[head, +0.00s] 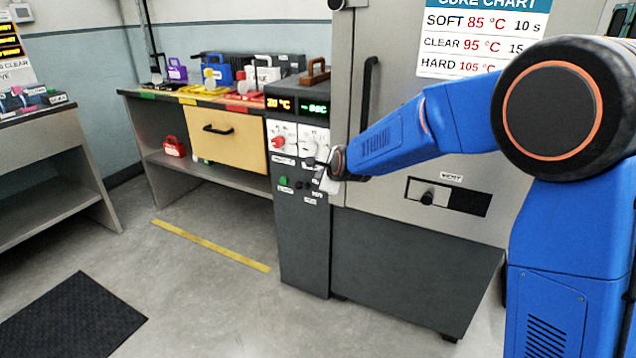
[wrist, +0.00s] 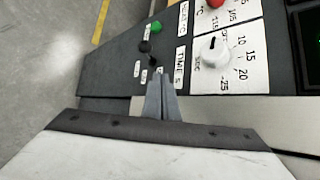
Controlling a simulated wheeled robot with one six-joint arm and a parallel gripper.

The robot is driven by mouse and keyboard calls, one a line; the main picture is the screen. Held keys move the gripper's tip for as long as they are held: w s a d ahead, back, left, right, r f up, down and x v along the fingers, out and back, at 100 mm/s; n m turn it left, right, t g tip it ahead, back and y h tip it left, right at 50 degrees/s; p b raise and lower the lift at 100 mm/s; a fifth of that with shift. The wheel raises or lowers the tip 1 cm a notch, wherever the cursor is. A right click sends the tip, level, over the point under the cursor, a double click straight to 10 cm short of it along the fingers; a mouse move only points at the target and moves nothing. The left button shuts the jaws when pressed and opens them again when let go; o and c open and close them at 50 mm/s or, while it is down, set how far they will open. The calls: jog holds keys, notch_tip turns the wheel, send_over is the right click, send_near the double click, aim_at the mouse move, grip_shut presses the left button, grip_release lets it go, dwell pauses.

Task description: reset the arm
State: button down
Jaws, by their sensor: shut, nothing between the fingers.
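My blue arm (head: 400,135) reaches left across the front of the large grey oven cabinet. Whether the fingertips touch the panel I cannot tell. The red knob (head: 280,142) sits on a white dial plate, and a green button (wrist: 155,27) and black buttons lie below the dials. Part of the panel is hidden behind my gripper.
The cabinet has a vertical black door handle (head: 368,95) and a vent slider (head: 430,197). A bench (head: 125,93) with coloured modules and a wooden drawer (head: 223,142) stands to the left. The floor in front is clear, with a yellow line (head: 210,245) and a black mat (head: 70,322).

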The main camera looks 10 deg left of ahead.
jog(key=shift+d+r, duration=0.1)
jog(key=shift+d, duration=0.1)
jog(key=s+d+r+n+g+h, duration=0.1)
jog(key=s+d+r+n, duration=0.35)
jog(key=s+d, duration=0.65)
jog(key=s+d+r+n+g+h, duration=0.1)
jog(key=s+d+r+n, duration=0.3)
jog(key=s+d, duration=0.7)
jog(key=s+d+f+n+g+h, duration=0.1)
jog(key=s+d+f+n, duration=0.1)
jog(key=s+d, duration=0.3)
jog(key=s+d+f+n+g+h, duration=0.1)
jog(key=s+d+n, duration=0.4)
jog(key=s, duration=0.8)
jog(key=s+d+f+n+g+h, duration=0.1)
jog(key=s+d+f+n, duration=0.2)
jog(key=s+d, duration=0.3)
jog(key=s+f, duration=0.1)
jog(key=s, duration=0.2)
jog(key=shift+s, duration=0.35)
